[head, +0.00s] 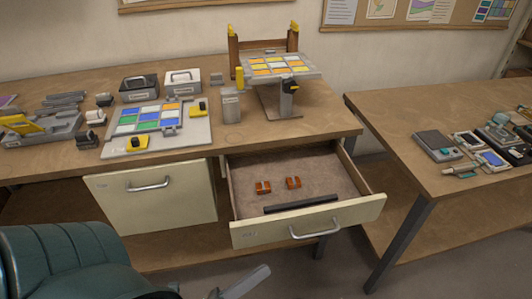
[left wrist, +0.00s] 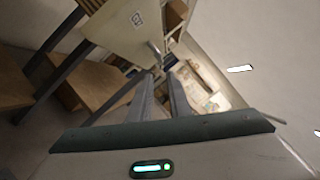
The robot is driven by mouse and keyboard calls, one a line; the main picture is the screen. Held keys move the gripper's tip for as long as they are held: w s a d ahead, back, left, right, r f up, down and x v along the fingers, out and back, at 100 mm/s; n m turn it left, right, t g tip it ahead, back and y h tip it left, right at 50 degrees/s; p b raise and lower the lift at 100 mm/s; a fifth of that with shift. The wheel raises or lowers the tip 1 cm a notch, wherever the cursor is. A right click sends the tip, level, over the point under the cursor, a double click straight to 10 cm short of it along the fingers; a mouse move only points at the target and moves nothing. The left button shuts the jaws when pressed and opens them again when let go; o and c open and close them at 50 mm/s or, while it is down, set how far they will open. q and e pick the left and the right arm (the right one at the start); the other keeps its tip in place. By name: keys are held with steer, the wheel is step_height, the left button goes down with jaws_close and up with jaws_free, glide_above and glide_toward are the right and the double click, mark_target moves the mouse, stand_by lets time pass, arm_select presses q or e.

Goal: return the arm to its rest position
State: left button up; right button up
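My left gripper (head: 240,281) shows at the bottom edge of the head view, low in front of the desk and below the open drawer. Its two grey fingers are apart and nothing shows between them. In the left wrist view its fingers (left wrist: 163,92) also stand apart with a gap between them, holding nothing. Most of the left gripper's body is cut off by the frame in the head view. My right gripper is in neither view.
The drawer (head: 248,236) stands pulled out, with two small orange-brown items (head: 278,186) inside. The desk (head: 325,120) carries a panel board (head: 190,137) and a tilted stand (head: 280,67). A second table (head: 395,100) is at the right. Floor shows below the drawer.

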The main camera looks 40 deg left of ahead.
arm_select(q)
steer(key=w+f+n+g+y, duration=0.25)
steer(key=f+n, duration=0.45)
steer(key=f, duration=0.4)
steer(key=w+f+n+g+y, duration=0.1)
steer(key=f+n+g+y, duration=0.15)
steer(key=f+n, duration=0.65)
steer(key=s+d+f+n+g, duration=0.2)
steer(key=f+n, duration=0.1)
steer(key=f, duration=0.5)
steer(key=s+d+f+n+g, duration=0.2)
steer(key=f+n+g, duration=0.1)
steer(key=f, duration=0.5)
steer(key=s+d+f+n+g, duration=0.2)
steer(key=s+f+n, duration=0.1)
steer(key=f, duration=0.6)
steer(key=shift+n+y, duration=0.4)
steer(key=shift+n, duration=0.1)
steer(key=shift+s, duration=0.1)
